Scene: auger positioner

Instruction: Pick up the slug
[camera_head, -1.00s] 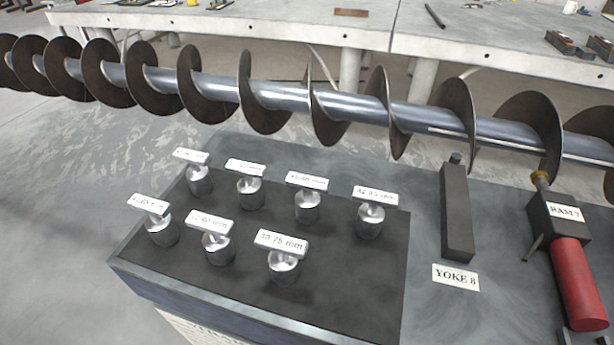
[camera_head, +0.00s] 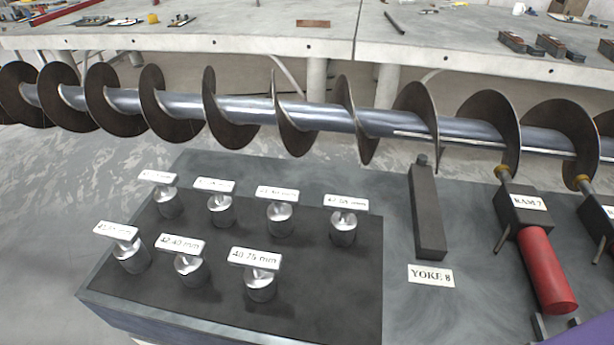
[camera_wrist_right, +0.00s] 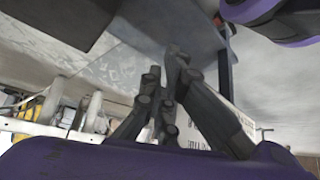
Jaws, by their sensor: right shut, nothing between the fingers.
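Several silver cylindrical slugs stand upright in two rows on a dark tray (camera_head: 320,298), each with a white size label on top. The front row has a left slug (camera_head: 132,258), a middle slug labelled about 42.40 mm (camera_head: 191,268) and a right slug labelled 40.75 mm (camera_head: 261,288). The back row includes a right-hand slug (camera_head: 343,232); several back labels are hard to read. My right gripper (camera_wrist_right: 164,72) shows in the right wrist view, its dark fingers together and empty, with no slug near them. My left gripper is out of view.
A long auger (camera_head: 300,115) crosses behind the tray. Concrete tables (camera_head: 280,35) stand behind. Part of my purple arm shows at lower right.

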